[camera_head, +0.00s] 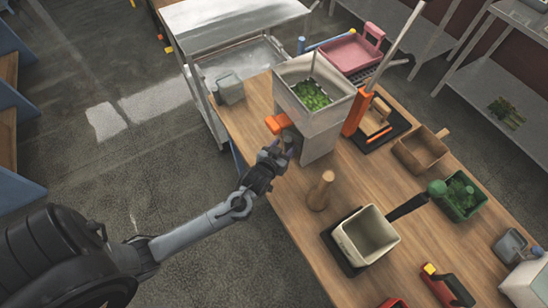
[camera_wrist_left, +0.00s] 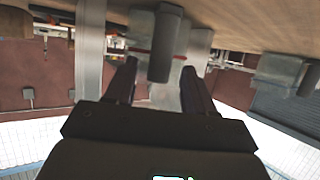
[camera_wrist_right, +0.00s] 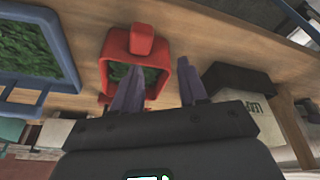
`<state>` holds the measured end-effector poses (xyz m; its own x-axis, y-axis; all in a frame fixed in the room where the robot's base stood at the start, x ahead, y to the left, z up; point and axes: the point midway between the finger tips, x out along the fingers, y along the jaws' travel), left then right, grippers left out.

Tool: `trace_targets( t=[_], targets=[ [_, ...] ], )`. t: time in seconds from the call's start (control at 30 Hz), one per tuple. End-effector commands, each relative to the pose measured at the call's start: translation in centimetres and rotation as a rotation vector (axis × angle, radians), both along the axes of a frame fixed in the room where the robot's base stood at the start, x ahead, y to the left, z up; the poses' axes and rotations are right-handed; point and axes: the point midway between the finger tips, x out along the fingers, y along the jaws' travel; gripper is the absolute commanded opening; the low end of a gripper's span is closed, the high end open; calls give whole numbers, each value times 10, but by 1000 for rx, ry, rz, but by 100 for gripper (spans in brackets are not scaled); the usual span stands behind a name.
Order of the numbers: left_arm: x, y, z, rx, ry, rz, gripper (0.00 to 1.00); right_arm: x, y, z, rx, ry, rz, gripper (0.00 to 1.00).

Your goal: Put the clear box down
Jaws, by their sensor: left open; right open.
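A grey, partly see-through box (camera_head: 230,88) stands upright on the table's far left corner. A grey box (camera_wrist_left: 285,75) at the right of the left wrist view may be the same one. A pale hopper (camera_head: 335,103) holding green leaves sits on a stand. I cannot tell for sure which is the clear box. My left gripper (camera_head: 283,151) is open just in front of the hopper's stand. In the left wrist view a grey block (camera_wrist_left: 165,45) shows between its fingers (camera_wrist_left: 157,82), apparently not gripped. My right gripper (camera_wrist_right: 165,88) is open and empty, outside the head view.
The right wrist view shows a red container (camera_wrist_right: 115,75) beyond the fingers and a blue tray (camera_wrist_right: 72,50) of leaves. A wooden peg (camera_head: 321,190), a cream bin (camera_head: 367,236) and a brown tray (camera_head: 420,152) stand on the table. Bare wood (camera_head: 255,125) shows left of the hopper.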

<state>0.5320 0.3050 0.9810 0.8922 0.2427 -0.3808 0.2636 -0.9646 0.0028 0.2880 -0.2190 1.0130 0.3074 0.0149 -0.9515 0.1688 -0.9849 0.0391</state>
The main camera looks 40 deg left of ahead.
Motion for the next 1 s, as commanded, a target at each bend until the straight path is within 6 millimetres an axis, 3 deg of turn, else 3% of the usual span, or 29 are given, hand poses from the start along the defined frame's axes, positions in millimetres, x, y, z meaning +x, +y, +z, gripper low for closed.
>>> trace_targets(
  t=[0.4, 0.7, 0.87, 1.0],
  targets=[
    [-67, -18, 28, -2, 1, 1, 54, 0, 2, 3, 8, 0, -5, 43],
    [-95, -28, 39, -8, 17, -7, 54, 0, 2, 4, 11, 1, -7, 43],
    [-110, -44, 35, -49, 136, -70, 54, 0, 2, 4, 10, 1, -6, 43],
    [-136, -68, 28, -86, 335, -177, 54, 0, 2, 4, 9, 0, -5, 43]
  ],
)
